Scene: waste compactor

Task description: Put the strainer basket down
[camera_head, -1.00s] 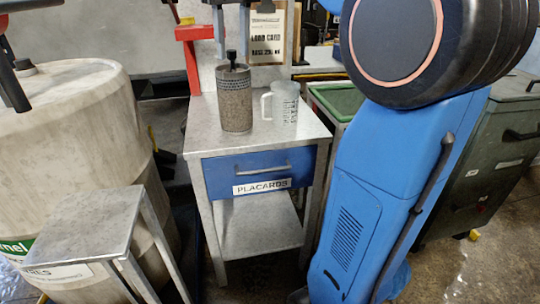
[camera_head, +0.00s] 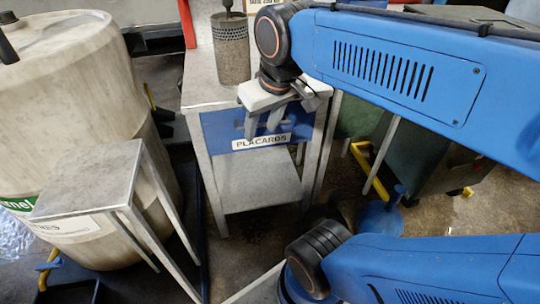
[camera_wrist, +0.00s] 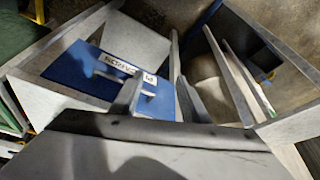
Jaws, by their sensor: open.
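The strainer basket (camera_head: 231,47) is a grey-brown metal cylinder with a perforated band and a black knob on top. It stands upright on the small metal table (camera_head: 200,92). My gripper (camera_head: 262,127) is open and empty, in front of the table's blue drawer (camera_head: 222,130), below and to the right of the basket. In the wrist view, my gripper (camera_wrist: 160,98) has its two fingers apart, over the blue drawer front (camera_wrist: 85,75) and its PLACARDS label. The gripper is apart from the basket. The basket does not show in the wrist view.
A low grey stand (camera_head: 95,178) and a large pale drum (camera_head: 70,85) are at the left. A red post (camera_head: 187,22) rises behind the table. The table's lower shelf (camera_head: 258,183) is empty. A dark green bin (camera_head: 440,158) stands at the right.

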